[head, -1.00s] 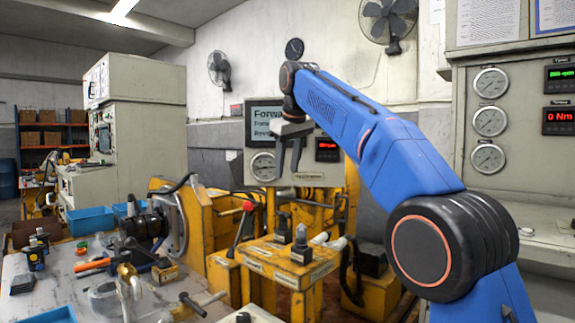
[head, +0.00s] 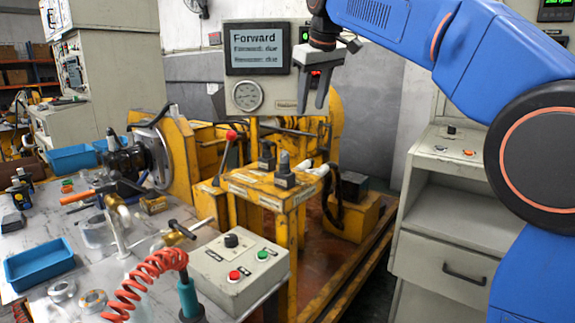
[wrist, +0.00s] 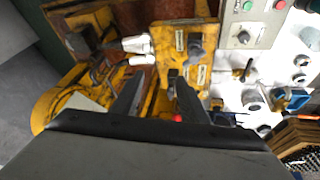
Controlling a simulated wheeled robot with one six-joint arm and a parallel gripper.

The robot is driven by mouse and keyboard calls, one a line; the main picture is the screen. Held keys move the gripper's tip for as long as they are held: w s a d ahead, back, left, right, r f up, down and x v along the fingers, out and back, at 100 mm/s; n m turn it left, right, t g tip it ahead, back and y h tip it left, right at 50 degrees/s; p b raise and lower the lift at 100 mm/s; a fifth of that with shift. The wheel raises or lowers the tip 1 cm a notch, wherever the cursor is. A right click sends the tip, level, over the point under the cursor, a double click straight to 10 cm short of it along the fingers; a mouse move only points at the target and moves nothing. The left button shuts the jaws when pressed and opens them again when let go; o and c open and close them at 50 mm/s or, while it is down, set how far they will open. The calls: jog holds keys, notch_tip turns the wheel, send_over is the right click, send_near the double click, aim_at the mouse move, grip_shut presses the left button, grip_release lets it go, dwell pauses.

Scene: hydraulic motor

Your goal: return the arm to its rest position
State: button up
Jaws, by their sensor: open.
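My blue arm (head: 405,38) comes in from the right in the head view and reaches left at a raised height. My gripper (head: 317,98) hangs from its end with the fingers pointing down. The fingers are apart, with nothing between them. It is in front of the display panel's right side and above the yellow test stand (head: 265,190). In the wrist view my gripper's two fingers (wrist: 158,92) are spread and empty, with the yellow stand below. The red-knobbed lever (head: 231,136) stands upright, left of the gripper and lower.
A control box (head: 238,268) with red and green buttons sits on the workbench at front. A red coiled hose (head: 150,275), blue tray (head: 40,262) and several tools lie nearby. A grey cabinet (head: 440,250) stands right of the stand. The space around the raised gripper looks clear.

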jog(key=s+d+f+m+h, duration=0.1)
jog(key=s+d+f+m, duration=0.2)
jog(key=s+d+f, duration=0.85)
jog(key=s+d+f+m, duration=0.2)
jog(key=s+d+f, duration=0.6)
jog(key=s+f, duration=0.65)
jog(key=s+d+f+m, duration=0.2)
jog(key=s+d+f, duration=0.1)
jog(key=s+f, duration=0.9)
jog(key=shift+s+d+f, duration=0.2)
jog(key=shift+s+f, duration=0.05)
jog(key=shift+f, duration=0.1)
dwell(3.9)
